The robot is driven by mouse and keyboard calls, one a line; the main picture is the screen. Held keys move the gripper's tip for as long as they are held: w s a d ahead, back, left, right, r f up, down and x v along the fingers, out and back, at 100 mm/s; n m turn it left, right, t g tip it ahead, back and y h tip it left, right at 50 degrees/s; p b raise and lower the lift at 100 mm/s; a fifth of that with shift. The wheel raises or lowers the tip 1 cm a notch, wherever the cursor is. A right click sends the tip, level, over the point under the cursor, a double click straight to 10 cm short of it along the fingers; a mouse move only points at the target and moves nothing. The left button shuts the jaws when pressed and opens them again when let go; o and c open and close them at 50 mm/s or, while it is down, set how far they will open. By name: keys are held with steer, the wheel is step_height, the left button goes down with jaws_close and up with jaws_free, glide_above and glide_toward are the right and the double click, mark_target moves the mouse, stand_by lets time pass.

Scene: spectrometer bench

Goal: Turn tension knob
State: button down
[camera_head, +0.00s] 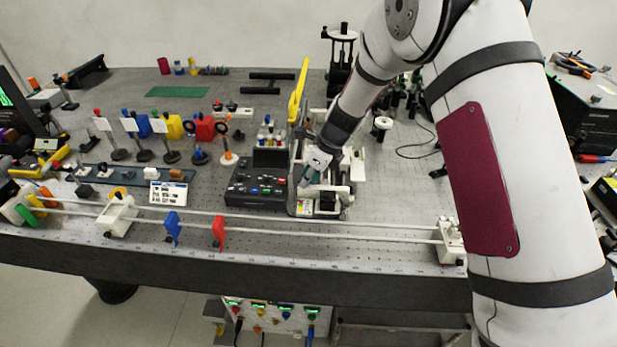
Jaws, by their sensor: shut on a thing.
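My gripper (306,187) is at the end of my white arm, which reaches down from the upper right. It is at the apparatus with the tall yellow lever (299,88), just right of the black control box (257,190). Its fingers are shut on a small part there, which I take to be the tension knob. The knob itself is hidden by the fingers and too small to make out. The white and grey frame of the apparatus (343,190) stands close around the fingers on the right.
A rail with white end blocks (450,240) runs along the front of the bench and carries a blue holder (172,229) and a red holder (218,233). Several optic stands fill the left side.

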steer(key=n+b, duration=0.2)
steer(key=n+g+b, duration=0.1)
steer(key=n+b, duration=0.1)
steer(key=shift+w+d+f+g, duration=0.1)
steer(key=shift+w+f+g, duration=0.05)
steer(key=shift+w+g, duration=0.2)
steer(key=n+b, duration=0.1)
steer(key=n, duration=0.1)
steer(key=n+g+b, duration=0.1)
steer(key=n, duration=0.1)
steer(key=n+g+b, duration=0.1)
steer(key=b, duration=0.1)
steer(key=shift+w+n, duration=0.25)
steer(key=shift+n, duration=0.15)
steer(key=n+b, duration=0.1)
steer(key=n, duration=0.1)
steer(key=n+g+h+b, duration=0.1)
steer(key=n+b, duration=0.1)
steer(key=shift+w+a+n, duration=0.1)
steer(key=shift+a+n, duration=0.1)
steer(key=shift+n, duration=0.1)
steer(key=n+b, duration=0.1)
steer(key=n, duration=0.1)
steer(key=n+g+h+b, duration=0.1)
steer(key=n, duration=0.1)
steer(key=shift+a+h, duration=0.15)
steer(key=shift+h, duration=0.15)
steer(key=shift+n, duration=0.3)
steer(key=c, duration=1.5)
jaws_free()
